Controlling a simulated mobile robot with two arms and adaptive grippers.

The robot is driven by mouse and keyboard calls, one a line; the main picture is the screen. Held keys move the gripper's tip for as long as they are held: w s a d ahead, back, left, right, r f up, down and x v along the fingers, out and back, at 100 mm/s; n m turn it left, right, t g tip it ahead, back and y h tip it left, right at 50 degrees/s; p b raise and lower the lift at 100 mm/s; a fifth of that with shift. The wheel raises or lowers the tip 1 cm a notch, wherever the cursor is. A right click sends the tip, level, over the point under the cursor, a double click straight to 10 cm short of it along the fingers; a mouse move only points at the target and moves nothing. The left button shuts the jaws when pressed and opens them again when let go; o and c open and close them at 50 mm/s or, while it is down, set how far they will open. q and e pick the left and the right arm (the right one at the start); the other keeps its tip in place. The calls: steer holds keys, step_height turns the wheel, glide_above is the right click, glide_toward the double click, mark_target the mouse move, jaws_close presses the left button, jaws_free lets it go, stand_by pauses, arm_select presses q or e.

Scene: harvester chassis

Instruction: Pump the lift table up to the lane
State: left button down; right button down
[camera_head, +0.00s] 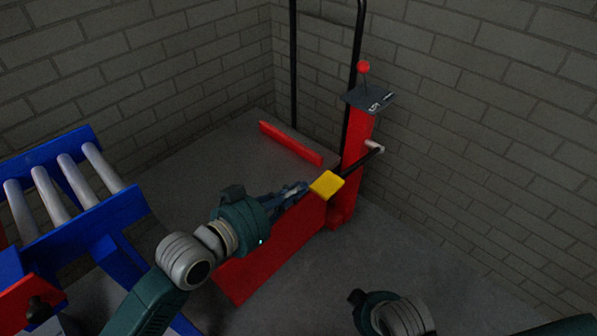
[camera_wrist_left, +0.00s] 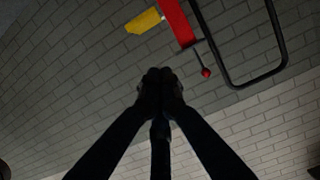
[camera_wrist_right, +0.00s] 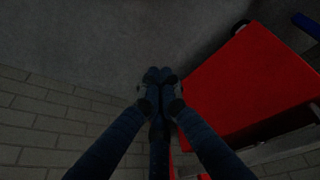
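The lift table is red, with a red side panel (camera_head: 275,252), a red post (camera_head: 357,150) and a tall black tube handle (camera_head: 293,60). A yellow pedal (camera_head: 327,185) sits on a black rod beside the post; it also shows in the left wrist view (camera_wrist_left: 143,20). A red ball knob (camera_head: 363,67) stands above the post. My left gripper (camera_head: 303,188) is beside the pedal in the head view; whether it touches is unclear. Its fingertips meet, empty, in the left wrist view. My right gripper (camera_wrist_right: 160,76) has its fingertips together, empty, beside a red panel (camera_wrist_right: 250,85).
A blue roller conveyor (camera_head: 125,210) with several grey rollers stands at the left. Grey brick walls (camera_head: 470,110) enclose the back and right. A low red bar (camera_head: 290,143) lies behind the side panel. Grey floor (camera_head: 455,285) is clear at the right front.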

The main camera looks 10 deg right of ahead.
mark_target(322, 189)
arm_select(q)
steer(key=shift+w+r, duration=0.3)
steer(key=shift+r, duration=0.05)
arm_select(e)
steer(key=shift+s+a+f+g, duration=0.15)
steer(key=shift+s+g, duration=0.35)
steer(key=shift+s, duration=0.75)
arm_select(q)
steer(key=shift+d, duration=0.1)
